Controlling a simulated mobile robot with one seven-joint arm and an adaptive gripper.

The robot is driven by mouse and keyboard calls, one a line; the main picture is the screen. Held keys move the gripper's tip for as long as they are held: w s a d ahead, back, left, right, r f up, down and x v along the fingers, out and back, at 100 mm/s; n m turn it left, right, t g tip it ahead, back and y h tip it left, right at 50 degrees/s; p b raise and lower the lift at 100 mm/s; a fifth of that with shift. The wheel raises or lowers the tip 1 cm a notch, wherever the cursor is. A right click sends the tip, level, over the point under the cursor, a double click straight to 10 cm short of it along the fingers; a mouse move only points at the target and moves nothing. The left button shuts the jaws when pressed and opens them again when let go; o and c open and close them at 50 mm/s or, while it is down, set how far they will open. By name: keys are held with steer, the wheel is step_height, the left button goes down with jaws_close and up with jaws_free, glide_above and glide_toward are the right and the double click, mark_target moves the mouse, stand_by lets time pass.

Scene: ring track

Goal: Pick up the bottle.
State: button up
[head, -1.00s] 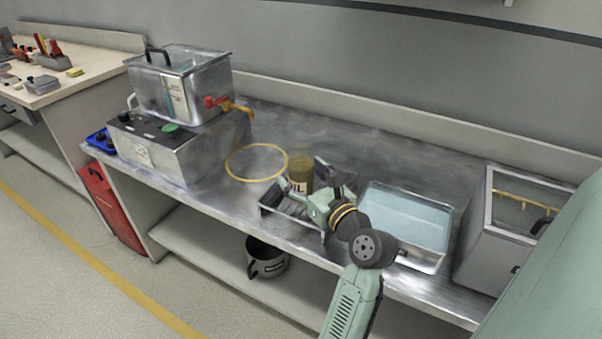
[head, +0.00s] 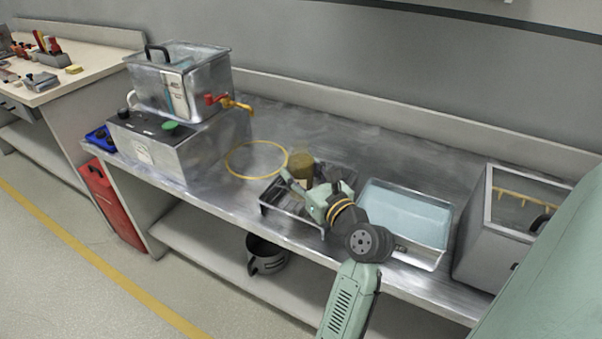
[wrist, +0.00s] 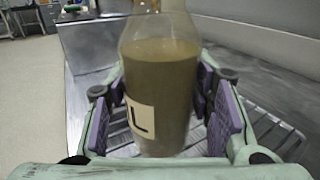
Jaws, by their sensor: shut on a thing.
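The bottle (head: 302,166) is brownish-green, with a pale label marked with a dark letter. It stands about upright at the slatted metal rack (head: 270,203) on the steel bench. In the wrist view the bottle (wrist: 160,85) fills the middle, between the purple pads of my gripper (wrist: 163,118). My gripper (head: 303,187) is shut on the bottle from the near side. The bottle's top is cut off in the wrist view. I cannot tell whether its base touches the rack.
A blue tray (head: 405,214) lies right of the rack, with a metal box (head: 500,230) beyond it. A yellow ring (head: 256,160) lies to the left. A tank with a tap (head: 185,85) stands at the left end. The bench behind the bottle is clear.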

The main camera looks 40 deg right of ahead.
steer(key=c, duration=0.4)
steer(key=shift+o, duration=0.2)
